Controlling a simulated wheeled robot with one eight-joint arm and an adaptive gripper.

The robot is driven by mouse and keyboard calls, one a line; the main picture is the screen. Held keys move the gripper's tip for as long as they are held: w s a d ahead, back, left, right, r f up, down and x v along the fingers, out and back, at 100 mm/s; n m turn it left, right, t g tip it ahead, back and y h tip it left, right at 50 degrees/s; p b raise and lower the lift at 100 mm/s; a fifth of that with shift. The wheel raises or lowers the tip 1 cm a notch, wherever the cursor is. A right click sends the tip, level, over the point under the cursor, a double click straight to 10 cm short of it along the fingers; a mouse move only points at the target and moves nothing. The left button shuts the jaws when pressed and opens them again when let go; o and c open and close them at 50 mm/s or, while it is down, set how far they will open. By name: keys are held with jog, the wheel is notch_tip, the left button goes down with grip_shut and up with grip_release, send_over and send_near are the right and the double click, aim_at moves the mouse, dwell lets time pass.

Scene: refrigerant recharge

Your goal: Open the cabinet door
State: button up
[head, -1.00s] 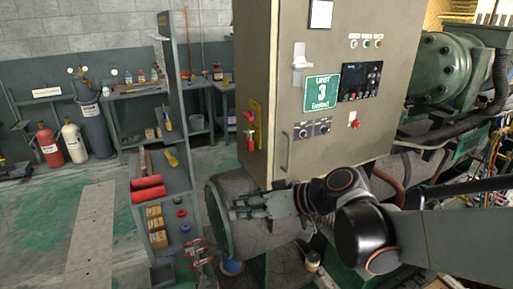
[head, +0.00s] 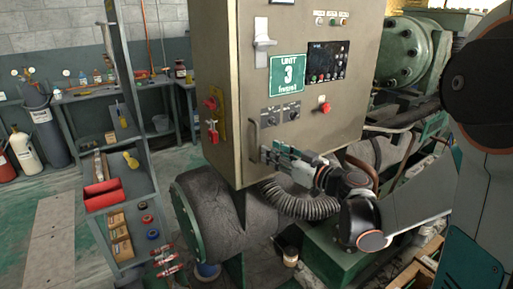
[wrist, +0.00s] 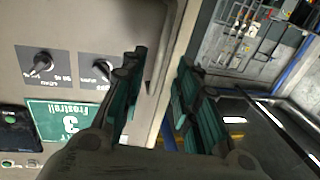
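The grey-beige cabinet (head: 290,80) marked Unit 3 stands in the middle of the head view, its front door shut. Its bar handle (head: 252,138) is upright at the lower left edge of the door. In the wrist view the handle (wrist: 163,55) shows between the finger pads, near the cabinet edge. My gripper (head: 270,154) is at the handle's lower end in the head view. In the wrist view my gripper (wrist: 163,95) is open, with one green-padded finger on each side of the handle. I cannot tell whether either finger touches it.
Red switches (head: 212,118) stick out of the cabinet's left side. Two knobs (head: 281,115), a latch lever (head: 263,42) and a red button (head: 325,107) are on the front. A grey cylinder (head: 215,210) lies below. A shelf unit (head: 128,200) stands left, with open floor beyond it.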

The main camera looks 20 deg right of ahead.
aim_at(257, 160)
jog(key=b+x, duration=0.1)
jog(key=x, duration=0.6)
jog(key=shift+w+a, duration=0.2)
jog(key=shift+w, duration=0.05)
grip_shut()
